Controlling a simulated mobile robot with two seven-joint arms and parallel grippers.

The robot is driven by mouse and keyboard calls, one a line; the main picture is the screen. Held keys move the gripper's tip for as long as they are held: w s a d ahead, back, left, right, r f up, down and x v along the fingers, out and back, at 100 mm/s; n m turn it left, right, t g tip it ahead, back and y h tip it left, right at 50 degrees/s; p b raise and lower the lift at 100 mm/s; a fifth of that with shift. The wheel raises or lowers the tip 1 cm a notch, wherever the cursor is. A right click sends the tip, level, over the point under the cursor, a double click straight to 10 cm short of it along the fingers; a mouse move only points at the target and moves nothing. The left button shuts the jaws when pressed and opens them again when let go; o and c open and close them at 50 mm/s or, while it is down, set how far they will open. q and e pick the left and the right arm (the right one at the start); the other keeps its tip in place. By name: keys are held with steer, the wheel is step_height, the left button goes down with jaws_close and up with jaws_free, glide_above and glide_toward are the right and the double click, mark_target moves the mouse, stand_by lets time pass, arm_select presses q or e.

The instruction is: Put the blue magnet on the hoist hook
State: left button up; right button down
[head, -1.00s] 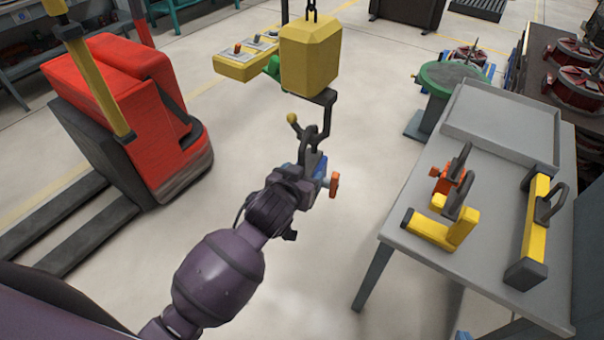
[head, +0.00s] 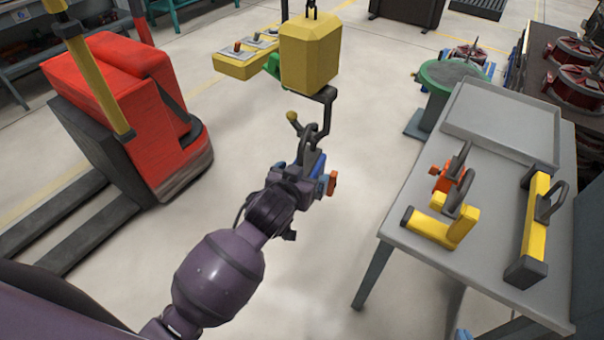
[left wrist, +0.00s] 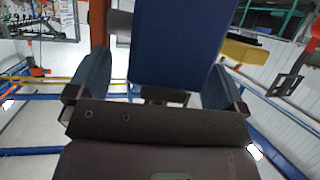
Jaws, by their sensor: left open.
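The blue magnet (head: 318,163) is below the hoist hook (head: 325,112) in the head view, with a dark shackle (head: 308,143) on top and an orange part at its right. The shackle overlaps the lower bend of the hook; I cannot tell for sure whether the hook passes through it. My left gripper (head: 308,186) is at the magnet, partly hiding it. In the left wrist view the magnet's blue body (left wrist: 183,40) stands between the two spread fingers (left wrist: 158,88), with a gap beside the left finger. My right gripper is not in view.
The yellow hoist block (head: 309,55) hangs above the hook. A grey table (head: 400,270) on the right bears a tray (head: 500,125), an orange magnet-like lifter (head: 447,178) and yellow lifting pieces (head: 535,225). A red pallet truck (head: 150,110) stands left. Floor between is clear.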

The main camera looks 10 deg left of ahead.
arm_select(q)
steer(key=shift+s+r, duration=0.15)
steer(key=shift+s, duration=0.05)
steer(key=v, duration=1)
steer(key=shift+s, duration=0.15)
arm_select(e)
steer(key=shift+w+a+r, duration=0.1)
steer(key=shift+w+r, duration=0.3)
steer(key=shift+r, duration=0.05)
arm_select(q)
steer(key=shift+r, duration=0.1)
steer(key=s+a+f+y, duration=0.1)
steer(key=s+a+f, duration=0.4)
steer(key=f, duration=0.5)
steer(key=s+a+f+g+y, duration=0.1)
steer(key=s+a+f, duration=0.5)
steer(key=a+f, duration=0.3)
steer(key=shift+a+f+n+g+b, duration=0.2)
steer(key=shift+f+n+g+b, duration=0.15)
steer(key=shift+f, duration=0.1)
arm_select(e)
steer(key=shift+w+f, duration=0.1)
